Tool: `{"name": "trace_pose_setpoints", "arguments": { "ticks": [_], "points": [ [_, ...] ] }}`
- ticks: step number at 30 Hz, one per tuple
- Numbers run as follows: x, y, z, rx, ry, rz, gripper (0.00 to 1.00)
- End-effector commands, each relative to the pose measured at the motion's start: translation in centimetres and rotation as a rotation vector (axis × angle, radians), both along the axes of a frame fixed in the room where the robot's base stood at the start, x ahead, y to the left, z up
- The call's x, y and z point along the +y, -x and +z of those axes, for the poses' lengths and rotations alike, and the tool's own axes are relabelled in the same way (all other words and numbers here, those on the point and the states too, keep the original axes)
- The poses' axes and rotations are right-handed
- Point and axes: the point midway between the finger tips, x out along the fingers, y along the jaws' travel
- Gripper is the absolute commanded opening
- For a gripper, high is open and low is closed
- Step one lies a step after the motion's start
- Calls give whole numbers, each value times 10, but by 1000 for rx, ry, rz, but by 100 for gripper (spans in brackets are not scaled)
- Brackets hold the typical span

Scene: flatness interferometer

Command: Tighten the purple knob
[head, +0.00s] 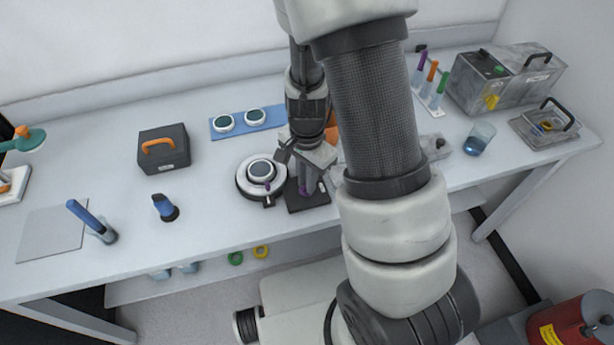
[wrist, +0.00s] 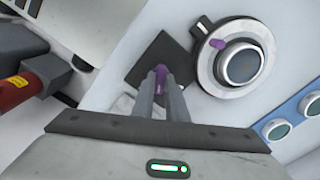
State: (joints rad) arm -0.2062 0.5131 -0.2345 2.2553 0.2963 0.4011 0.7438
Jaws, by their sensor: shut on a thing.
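My gripper (wrist: 160,76) points down over a dark square plate (wrist: 146,58), shut on a purple piece (wrist: 160,72). Only its end shows between the fingertips; I cannot tell its full shape or whether it touches the plate. In the head view my gripper (head: 305,180) is over the same plate (head: 308,202), just right of a round stage. A small purple knob (wrist: 218,43) sits on the pale ring of this round stage (wrist: 206,68), apart from my fingers. The stage's dark round face (wrist: 241,65) is uncovered.
A blue tray (head: 240,132) with two round discs lies behind the stage. A black case (head: 163,150) with an orange handle stands left. A tube rack (head: 432,90), a beaker (head: 479,138) and a grey box (head: 505,80) stand right.

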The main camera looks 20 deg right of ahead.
Motion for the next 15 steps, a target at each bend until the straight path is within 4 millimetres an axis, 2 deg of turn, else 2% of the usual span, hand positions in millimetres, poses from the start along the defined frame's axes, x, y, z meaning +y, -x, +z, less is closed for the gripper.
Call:
{"name": "trace_pose_setpoints", "arguments": {
  "ticks": [15],
  "points": [
    [0, -1, 2, -2, 0, -402, 0]
  ]
}}
